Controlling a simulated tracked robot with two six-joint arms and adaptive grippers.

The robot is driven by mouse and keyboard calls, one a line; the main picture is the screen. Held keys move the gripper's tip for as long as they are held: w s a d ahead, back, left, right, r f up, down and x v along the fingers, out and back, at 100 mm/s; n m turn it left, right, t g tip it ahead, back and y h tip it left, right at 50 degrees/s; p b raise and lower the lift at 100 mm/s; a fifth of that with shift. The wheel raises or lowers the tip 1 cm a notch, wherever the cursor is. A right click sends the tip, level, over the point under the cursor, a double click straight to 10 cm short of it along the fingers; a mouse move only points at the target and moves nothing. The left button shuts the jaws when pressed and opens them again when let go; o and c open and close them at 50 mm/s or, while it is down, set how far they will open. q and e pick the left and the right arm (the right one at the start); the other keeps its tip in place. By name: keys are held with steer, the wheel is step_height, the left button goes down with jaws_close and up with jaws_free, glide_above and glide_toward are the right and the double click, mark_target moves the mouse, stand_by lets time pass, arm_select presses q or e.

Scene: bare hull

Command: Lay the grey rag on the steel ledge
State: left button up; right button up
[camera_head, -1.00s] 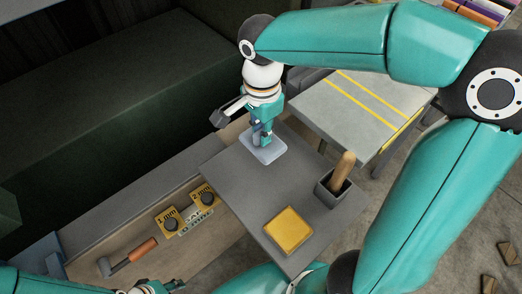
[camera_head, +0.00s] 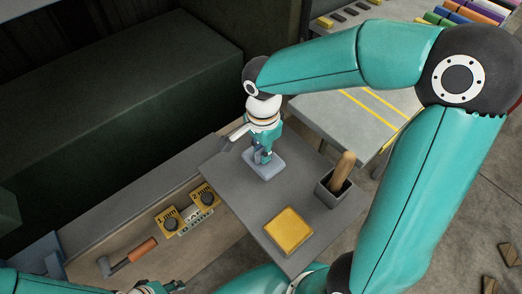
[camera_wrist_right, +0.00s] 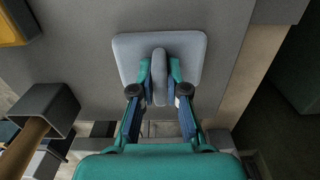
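The grey rag (camera_head: 264,164) is a pale blue-grey square with a raised fold in its middle. It is over the dark grey board (camera_head: 235,190); I cannot tell whether it touches it. My right gripper (camera_head: 263,155) points down at the rag. In the right wrist view, the fingers of this gripper (camera_wrist_right: 159,75) close on both sides of the fold of the rag (camera_wrist_right: 192,55). A long grey strip (camera_head: 135,192), apparently the steel ledge, runs along the dark block at left. My left gripper (camera_head: 150,287) is cut off at the bottom edge, its fingers unclear.
A yellow sponge (camera_head: 289,231) and a dark holder (camera_head: 325,193) with a wooden handle (camera_head: 342,170) stand on the board. Yellow gauges (camera_head: 170,219) and a hammer (camera_head: 135,255) lie on the tan strip at left. A grey table (camera_head: 365,115) with yellow lines stands behind.

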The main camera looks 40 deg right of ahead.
steer(key=o, duration=0.5)
steer(key=shift+c, duration=0.2)
steer(key=shift+r, duration=0.1)
step_height(320, 180, up, 12)
steer(key=shift+p, duration=0.3)
stand_by(0.4)
